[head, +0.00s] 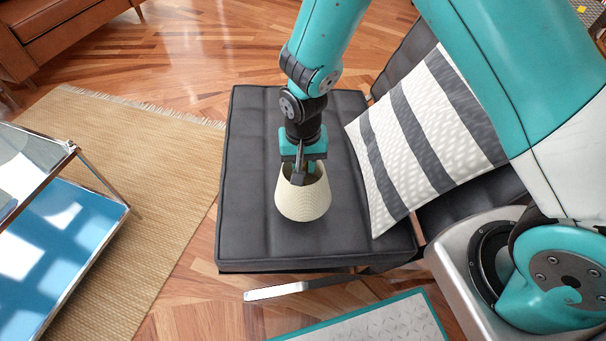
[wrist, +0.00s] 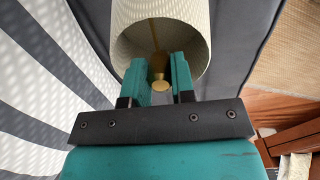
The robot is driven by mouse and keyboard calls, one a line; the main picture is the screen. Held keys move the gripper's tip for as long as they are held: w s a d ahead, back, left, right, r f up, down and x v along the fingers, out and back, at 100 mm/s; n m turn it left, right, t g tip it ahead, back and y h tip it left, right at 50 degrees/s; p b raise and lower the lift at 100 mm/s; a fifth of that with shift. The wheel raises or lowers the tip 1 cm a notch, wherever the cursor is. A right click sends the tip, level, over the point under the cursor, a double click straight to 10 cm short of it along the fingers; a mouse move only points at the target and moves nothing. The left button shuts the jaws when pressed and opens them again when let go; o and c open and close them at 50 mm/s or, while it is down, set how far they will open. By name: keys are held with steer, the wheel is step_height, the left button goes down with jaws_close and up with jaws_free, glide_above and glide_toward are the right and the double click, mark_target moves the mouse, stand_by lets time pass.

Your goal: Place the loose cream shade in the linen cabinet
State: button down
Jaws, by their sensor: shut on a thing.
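The cream shade (head: 303,203) is a tapered, open-topped shade on the dark grey chair seat (head: 255,225). In the wrist view the shade (wrist: 196,22) surrounds my fingertips, with a brass-coloured fitting (wrist: 159,75) inside. My gripper (head: 301,172) points down into the top opening of the shade. In the wrist view my gripper (wrist: 160,72) has its two teal fingers either side of the brass fitting and is shut on the shade's inner part. The exact contact is partly hidden by the rim. I see no linen cabinet in either view.
A striped pillow (head: 430,135) leans on the chair right of the shade. A glass-topped table with a blue shelf (head: 60,245) stands at left on a tan rug (head: 150,170). A brown leather seat (head: 60,30) is at the upper left. Wood floor (head: 220,50) is clear behind the chair.

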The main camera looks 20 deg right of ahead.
mark_target(309, 202)
steer(key=shift+f+b, duration=0.35)
steer(key=shift+f, duration=1.75)
steer(key=c, duration=1)
jaws_free()
steer(key=shift+o, duration=0.2)
